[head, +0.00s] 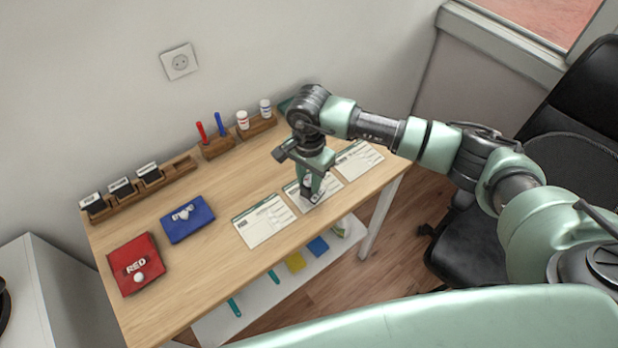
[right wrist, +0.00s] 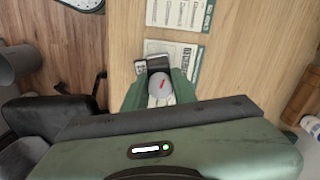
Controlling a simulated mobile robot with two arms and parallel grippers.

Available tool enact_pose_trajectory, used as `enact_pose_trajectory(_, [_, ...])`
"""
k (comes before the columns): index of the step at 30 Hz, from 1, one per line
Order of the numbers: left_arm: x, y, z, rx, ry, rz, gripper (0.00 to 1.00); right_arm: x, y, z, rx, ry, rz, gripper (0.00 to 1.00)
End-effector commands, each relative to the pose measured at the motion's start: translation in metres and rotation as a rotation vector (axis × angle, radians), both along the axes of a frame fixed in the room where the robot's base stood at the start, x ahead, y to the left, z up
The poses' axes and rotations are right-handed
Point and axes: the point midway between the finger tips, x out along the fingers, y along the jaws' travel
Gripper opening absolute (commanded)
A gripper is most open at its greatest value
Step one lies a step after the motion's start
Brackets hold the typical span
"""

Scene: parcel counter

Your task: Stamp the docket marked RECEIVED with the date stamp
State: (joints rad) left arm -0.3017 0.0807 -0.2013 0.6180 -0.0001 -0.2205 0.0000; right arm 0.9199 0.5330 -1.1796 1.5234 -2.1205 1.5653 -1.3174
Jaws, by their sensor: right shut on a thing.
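Three dockets lie in a row along the table's front edge: a left docket (head: 262,222), a middle docket (head: 294,188) and a right docket (head: 362,157). Their headings are too small to read for sure. My right gripper (head: 313,187) is over the middle docket, shut on a stamp with a grey round knob bearing a red mark (right wrist: 160,84). The stamp is over the docket's edge area in the right wrist view (right wrist: 188,60); whether it touches the paper I cannot tell. The gripper hides part of this docket. My left gripper is out of view.
A stamp rack (head: 178,170) holds three stamps and has free room at its right. A black chair (head: 470,245) is right.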

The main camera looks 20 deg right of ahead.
Motion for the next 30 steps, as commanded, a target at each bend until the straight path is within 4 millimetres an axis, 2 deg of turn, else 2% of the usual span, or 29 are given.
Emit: enact_pose_trajectory(30, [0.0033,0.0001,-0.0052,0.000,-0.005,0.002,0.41,0.0003,0.0000,-0.0047,0.001,-0.001,0.000,0.00])
